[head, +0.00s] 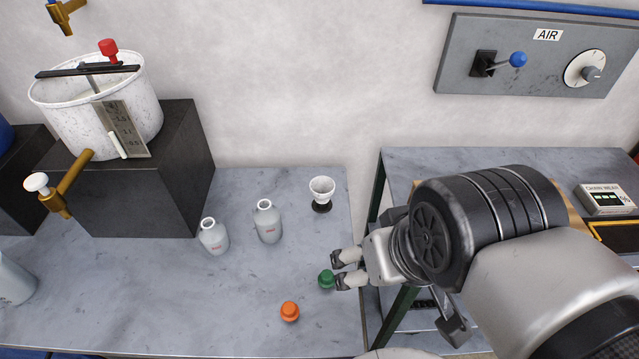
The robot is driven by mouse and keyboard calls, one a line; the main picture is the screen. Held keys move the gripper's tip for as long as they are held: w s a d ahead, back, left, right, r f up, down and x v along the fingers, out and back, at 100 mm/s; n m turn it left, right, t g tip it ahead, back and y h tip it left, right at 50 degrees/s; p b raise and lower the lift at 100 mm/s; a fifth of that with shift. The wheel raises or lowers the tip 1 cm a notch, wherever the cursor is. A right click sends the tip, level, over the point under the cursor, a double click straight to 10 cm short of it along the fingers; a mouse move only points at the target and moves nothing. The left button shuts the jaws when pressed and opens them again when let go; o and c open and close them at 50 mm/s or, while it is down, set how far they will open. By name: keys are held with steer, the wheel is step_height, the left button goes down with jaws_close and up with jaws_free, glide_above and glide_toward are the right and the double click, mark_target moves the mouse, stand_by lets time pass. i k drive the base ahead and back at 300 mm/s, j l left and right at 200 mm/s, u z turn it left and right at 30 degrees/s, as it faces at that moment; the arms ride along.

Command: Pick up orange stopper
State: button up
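The orange stopper (289,311) stands on the grey marbled tabletop near its front. A green stopper (326,279) sits to its upper right, right by the lower fingertip of my gripper (336,270). My gripper comes in from the right, its two fingers spread apart and pointing left. I see nothing held between them. The orange stopper lies to the lower left of the fingers, apart from them. I cannot tell whether the lower finger touches the green stopper or only overlaps it in the picture.
Two grey bottles (267,222) (213,237) stand behind the stoppers. A small white cup on a black base (321,190) is near the back right edge. A white bucket (120,100) rests on a black block (150,185) at left. The tabletop left of the orange stopper is clear.

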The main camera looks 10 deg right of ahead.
mark_target(290, 312)
steer(key=u, duration=0.8)
